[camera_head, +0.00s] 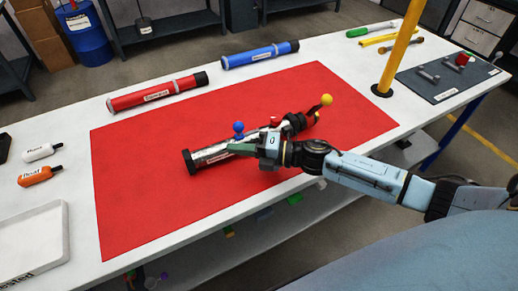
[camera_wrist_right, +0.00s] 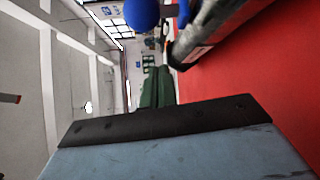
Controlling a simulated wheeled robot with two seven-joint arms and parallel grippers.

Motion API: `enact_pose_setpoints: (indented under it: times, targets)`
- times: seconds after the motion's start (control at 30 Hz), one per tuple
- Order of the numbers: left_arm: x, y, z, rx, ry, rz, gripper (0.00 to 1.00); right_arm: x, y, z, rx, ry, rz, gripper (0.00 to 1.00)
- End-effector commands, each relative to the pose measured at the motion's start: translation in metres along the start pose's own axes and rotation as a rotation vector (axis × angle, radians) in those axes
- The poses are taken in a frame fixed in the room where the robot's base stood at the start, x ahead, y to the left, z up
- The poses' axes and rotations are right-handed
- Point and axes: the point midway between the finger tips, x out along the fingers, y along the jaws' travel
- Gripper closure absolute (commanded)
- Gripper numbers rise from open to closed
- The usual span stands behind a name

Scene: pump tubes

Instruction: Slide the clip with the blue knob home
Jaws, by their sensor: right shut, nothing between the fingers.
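The blue knob (camera_head: 238,127) stands up from a silver pump tube (camera_head: 210,154) lying on the red mat. In the right wrist view the blue knob (camera_wrist_right: 141,13) is at the top edge, just past my fingertips, beside the tube (camera_wrist_right: 212,30). A clip body under the knob is too small to make out. My right gripper (camera_head: 236,148) is shut and empty, its green fingers close beside the tube below the blue knob; contact cannot be told. The fingers also show in the wrist view (camera_wrist_right: 157,85). My left gripper is out of view.
A yellow knob (camera_head: 326,99) is at the tube's far right end. A red tube (camera_head: 157,93) and a blue tube (camera_head: 260,55) lie behind the mat (camera_head: 140,200). A yellow post (camera_head: 400,50) stands at right, a white tray (camera_head: 35,235) at left. The mat's left part is clear.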

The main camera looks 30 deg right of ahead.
Motion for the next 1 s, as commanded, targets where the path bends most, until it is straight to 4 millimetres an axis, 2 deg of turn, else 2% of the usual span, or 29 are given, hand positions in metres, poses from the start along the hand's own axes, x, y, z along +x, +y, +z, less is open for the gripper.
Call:
enact_pose_setpoints:
  times: [0.07,0.13,0.3,0.8,1.0]
  targets:
    - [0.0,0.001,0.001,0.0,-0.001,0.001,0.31,0.017,0.001,0.0,-0.002,0.002,0.003,1.0]
    - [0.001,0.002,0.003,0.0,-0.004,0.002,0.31,0.008,-0.001,0.015,-0.004,-0.003,-0.004,1.0]
    - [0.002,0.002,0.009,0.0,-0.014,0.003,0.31,0.002,-0.001,0.032,-0.002,0.0,-0.002,1.0]
    - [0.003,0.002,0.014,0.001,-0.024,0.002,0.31,-0.002,-0.001,0.039,0.0,0.0,-0.002,1.0]
    - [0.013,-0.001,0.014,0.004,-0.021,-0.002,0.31,-0.024,-0.008,0.055,-0.001,-0.002,-0.004,1.0]
